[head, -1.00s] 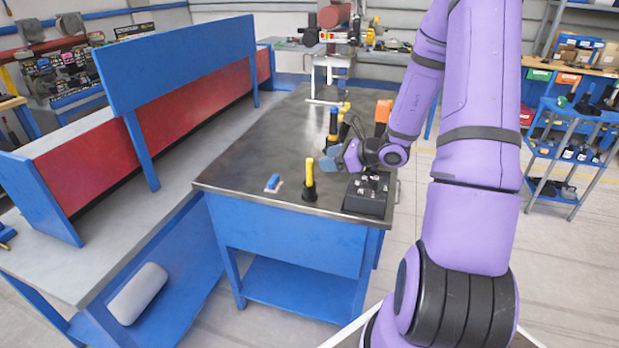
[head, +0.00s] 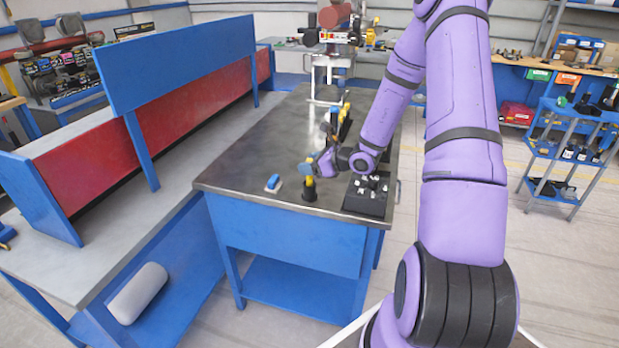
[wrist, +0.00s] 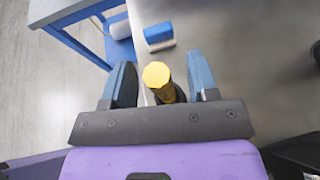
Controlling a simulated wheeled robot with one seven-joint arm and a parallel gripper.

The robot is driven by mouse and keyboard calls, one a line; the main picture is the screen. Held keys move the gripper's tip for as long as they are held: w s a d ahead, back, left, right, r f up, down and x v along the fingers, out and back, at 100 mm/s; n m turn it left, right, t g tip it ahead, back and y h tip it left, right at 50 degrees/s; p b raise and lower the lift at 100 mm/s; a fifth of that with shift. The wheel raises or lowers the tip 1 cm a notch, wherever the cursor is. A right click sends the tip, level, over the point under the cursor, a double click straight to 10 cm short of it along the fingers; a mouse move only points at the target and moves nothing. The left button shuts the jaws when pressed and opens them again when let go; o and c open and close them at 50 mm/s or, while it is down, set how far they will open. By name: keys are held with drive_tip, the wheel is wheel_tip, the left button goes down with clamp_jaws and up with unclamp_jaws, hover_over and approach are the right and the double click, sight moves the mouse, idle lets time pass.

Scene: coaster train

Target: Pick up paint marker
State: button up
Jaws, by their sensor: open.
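A yellow-topped upright piece with a dark lower part, which I take for the paint marker (head: 310,182), stands near the front edge of the dark-topped workbench (head: 250,165). In the wrist view the marker's yellow end (wrist: 156,74) faces the camera between my two blue-grey fingers. A gap shows between the marker and each finger in the wrist view (wrist: 161,85). The marker's lower part is mostly hidden there.
A small blue-and-white block (head: 273,183) lies left of the marker and shows in the wrist view (wrist: 158,36). A black box (head: 367,197) with small items stands to the right, under my arm. Several upright tools (head: 342,115) stand behind my gripper.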

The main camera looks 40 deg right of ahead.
drive_tip(key=shift+x, duration=1)
drive_tip(key=c, duration=1)
drive_tip(key=shift+r, duration=0.1)
wheel_tip(320, 180, up, 10)
drive_tip(key=shift+o, duration=0.4)
